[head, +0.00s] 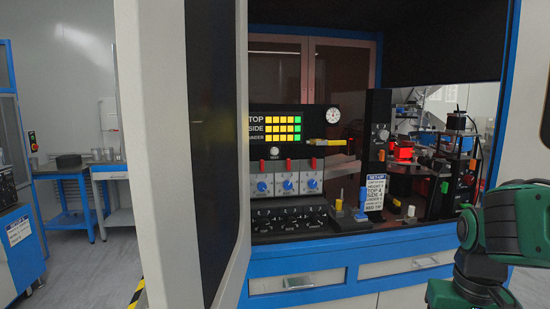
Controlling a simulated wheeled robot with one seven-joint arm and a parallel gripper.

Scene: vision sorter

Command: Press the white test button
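A small round white button (274,152) sits on the dark panel (320,115) inside the machine, below rows of yellow and green lights (286,128). The small label under it is too small to read surely. Nothing touches the button. My green and dark arm shows at the right edge, well to the right of the button. My gripper is not in view, so I cannot see whether it is open or shut.
Below the button are three modules with blue knobs (264,187) and red tops. A yellow-tipped piece (326,142) and a round gauge (333,115) are to its right. A large open door (178,120) stands at left. A black post (376,135) and setup card (376,193) stand at right.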

